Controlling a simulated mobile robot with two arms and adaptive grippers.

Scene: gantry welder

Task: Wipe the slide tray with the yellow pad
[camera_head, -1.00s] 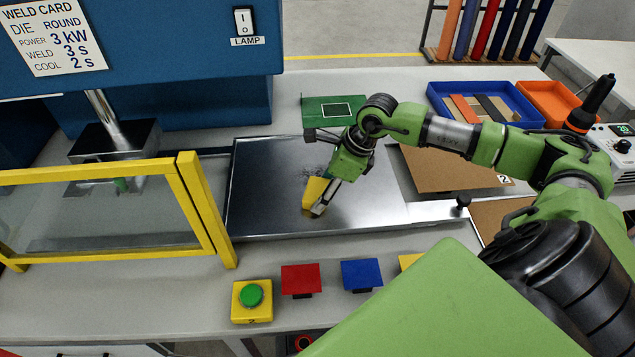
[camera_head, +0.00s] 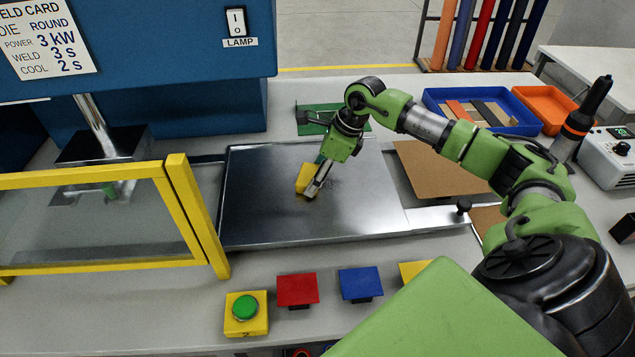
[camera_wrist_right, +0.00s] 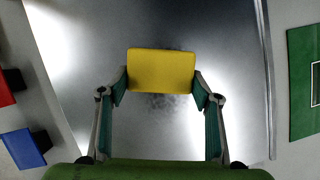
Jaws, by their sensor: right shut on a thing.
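The slide tray (camera_head: 262,205) is a flat metal plate in the middle of the bench. The yellow pad (camera_head: 304,178) is at my right gripper (camera_head: 317,182), over the middle of the tray. In the right wrist view the yellow pad (camera_wrist_right: 161,71) sits between the two fingertips of my right gripper (camera_wrist_right: 160,88), which is shut on it. A dark smudge (camera_wrist_right: 168,100) shows on the tray beside the pad, partly hidden by it. I cannot tell whether the pad touches the tray. My left gripper is not in view.
A yellow-framed clear guard (camera_head: 190,215) stands at the tray's left. A blue bin (camera_head: 485,108) and an orange bin (camera_head: 548,103) are at the back right. A green button (camera_head: 245,308), a red plate (camera_head: 297,290) and a blue plate (camera_head: 360,283) line the front.

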